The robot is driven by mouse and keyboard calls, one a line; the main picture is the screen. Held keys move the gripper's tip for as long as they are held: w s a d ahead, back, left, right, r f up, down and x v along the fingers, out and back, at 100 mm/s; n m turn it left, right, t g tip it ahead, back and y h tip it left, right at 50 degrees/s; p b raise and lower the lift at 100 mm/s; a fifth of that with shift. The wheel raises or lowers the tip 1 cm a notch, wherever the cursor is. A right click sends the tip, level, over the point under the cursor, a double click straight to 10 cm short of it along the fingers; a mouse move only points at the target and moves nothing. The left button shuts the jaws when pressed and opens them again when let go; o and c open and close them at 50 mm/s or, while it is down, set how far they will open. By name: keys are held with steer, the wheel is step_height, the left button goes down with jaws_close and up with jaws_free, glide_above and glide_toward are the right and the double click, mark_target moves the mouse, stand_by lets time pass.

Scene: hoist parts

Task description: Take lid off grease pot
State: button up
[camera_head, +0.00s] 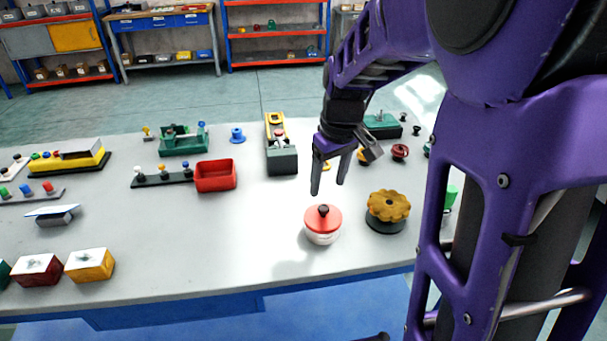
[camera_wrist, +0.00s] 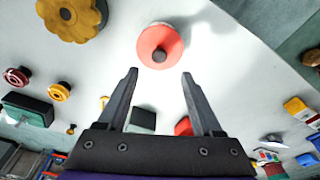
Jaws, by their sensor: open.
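The grease pot (camera_head: 321,238) is a small white pot standing upright near the front edge of the table. Its red lid (camera_head: 313,223) with a dark knob (camera_head: 323,209) sits on top of it. In the wrist view the lid (camera_wrist: 172,42) and knob (camera_wrist: 159,56) lie ahead of the fingertips, between their lines. My gripper (camera_head: 328,187) is open and empty, pointing down above and just behind the pot, apart from it. Both fingers also show in the wrist view (camera_wrist: 160,73).
A brown lobed knob on a dark base (camera_head: 388,206) stands close to the right of the pot. A red open bin (camera_head: 215,176) and a grey-green block with a yellow part (camera_head: 281,160) stand farther back. The table left of the pot is clear.

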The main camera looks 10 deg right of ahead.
mark_target(324, 208)
steer(key=f, duration=0.5)
steer(key=w+f, duration=0.1)
steer(key=f, duration=0.1)
steer(key=shift+a+f+b, duration=0.15)
steer(key=shift+f+b, duration=0.2)
steer(key=shift+b, duration=0.05)
jaws_close()
